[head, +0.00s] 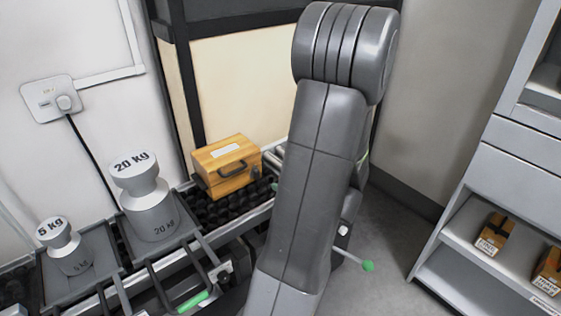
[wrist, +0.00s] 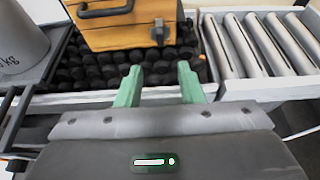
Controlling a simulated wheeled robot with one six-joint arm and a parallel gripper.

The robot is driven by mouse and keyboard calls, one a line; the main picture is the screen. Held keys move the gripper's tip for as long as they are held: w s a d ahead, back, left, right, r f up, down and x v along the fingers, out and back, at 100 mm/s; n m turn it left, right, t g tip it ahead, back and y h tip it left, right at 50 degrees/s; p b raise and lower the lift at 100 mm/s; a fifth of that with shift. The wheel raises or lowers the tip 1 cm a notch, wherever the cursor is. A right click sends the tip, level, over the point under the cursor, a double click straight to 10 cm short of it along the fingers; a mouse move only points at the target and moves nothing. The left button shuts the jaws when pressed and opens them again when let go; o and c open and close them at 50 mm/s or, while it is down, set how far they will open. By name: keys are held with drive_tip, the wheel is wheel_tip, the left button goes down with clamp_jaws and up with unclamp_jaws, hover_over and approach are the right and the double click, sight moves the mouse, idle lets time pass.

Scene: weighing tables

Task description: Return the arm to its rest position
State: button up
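My arm fills the middle of the head view and hides my gripper there. In the wrist view my gripper (wrist: 160,82) shows two green fingers held apart with nothing between them. A wooden box with a dark handle (wrist: 125,22) is just beyond the fingertips, apart from them. The same wooden box (head: 226,165) stands on a bed of black rollers in the head view, left of my arm.
A 20 kg weight (head: 150,210) and a 5 kg weight (head: 67,250) stand on trays at left. Metal rollers (wrist: 262,45) lie right of the box. A shelf unit (head: 485,215) with small cartons is at right. A green-tipped lever (head: 367,266) sticks out beside my arm.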

sight(259, 175)
drive_tip(key=x, duration=1.3)
drive_tip(key=shift+w+a+f+b, duration=0.1)
drive_tip(key=shift+a+f+b, duration=0.05)
drive_tip(key=shift+b, duration=0.25)
drive_tip(key=shift+w, duration=0.15)
